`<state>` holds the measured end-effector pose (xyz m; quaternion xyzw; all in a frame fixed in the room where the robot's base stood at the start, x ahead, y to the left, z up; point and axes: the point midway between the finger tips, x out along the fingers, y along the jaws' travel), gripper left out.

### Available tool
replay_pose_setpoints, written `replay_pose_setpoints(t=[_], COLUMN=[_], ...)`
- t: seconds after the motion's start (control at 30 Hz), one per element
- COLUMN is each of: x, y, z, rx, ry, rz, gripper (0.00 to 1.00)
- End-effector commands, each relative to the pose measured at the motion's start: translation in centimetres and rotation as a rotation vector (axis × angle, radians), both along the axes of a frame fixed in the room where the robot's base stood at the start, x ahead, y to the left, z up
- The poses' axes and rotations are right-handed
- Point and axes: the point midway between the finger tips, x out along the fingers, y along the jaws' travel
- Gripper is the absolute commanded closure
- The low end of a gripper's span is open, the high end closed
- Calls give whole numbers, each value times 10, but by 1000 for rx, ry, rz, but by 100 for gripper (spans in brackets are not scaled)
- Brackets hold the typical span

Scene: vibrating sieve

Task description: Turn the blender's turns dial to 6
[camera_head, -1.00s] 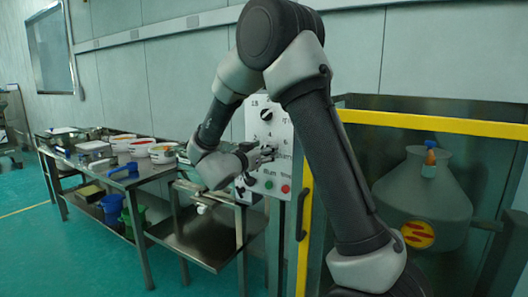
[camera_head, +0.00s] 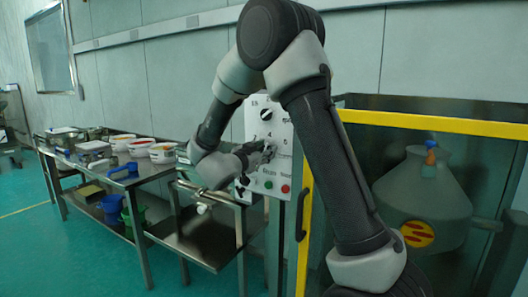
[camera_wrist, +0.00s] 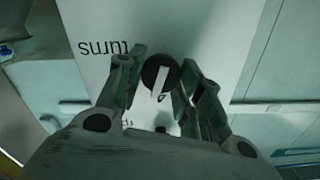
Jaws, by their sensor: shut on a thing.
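The white control panel (camera_head: 284,118) stands beside the yellow-framed enclosure. The turns dial (camera_wrist: 158,70) is a round black knob with a pale raised grip bar, next to the word "turns", upside down in the wrist view. In the head view, my gripper mostly hides the dial. The number it points to cannot be read. The grey blender vessel (camera_head: 425,200) sits behind the yellow rail.
Another black dial (camera_head: 266,114) is above my gripper on the panel. A green button (camera_head: 268,184) and a red button (camera_head: 285,188) sit below. A metal table (camera_head: 135,180) with bowls stands at left. The yellow rail (camera_head: 440,124) runs at right.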

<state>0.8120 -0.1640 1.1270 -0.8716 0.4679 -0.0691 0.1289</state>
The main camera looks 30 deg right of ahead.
Motion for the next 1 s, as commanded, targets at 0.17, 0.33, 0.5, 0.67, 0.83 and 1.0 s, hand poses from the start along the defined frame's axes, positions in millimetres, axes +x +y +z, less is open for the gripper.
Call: replay_pose_setpoints(t=[0.17,0.33,0.5,0.67,0.83,1.0], x=[-1,-1,-1,-2,-2,-2], y=[0,-1,-1,-1,-1,-1], z=[0,0,-1,-1,-1,-1], rx=[89,170,237,282,312,326], ry=[-134,-256,-357,-426,-471,-492], rz=[0,0,0,0,0,0], gripper=[88,88,88,88,88,88])
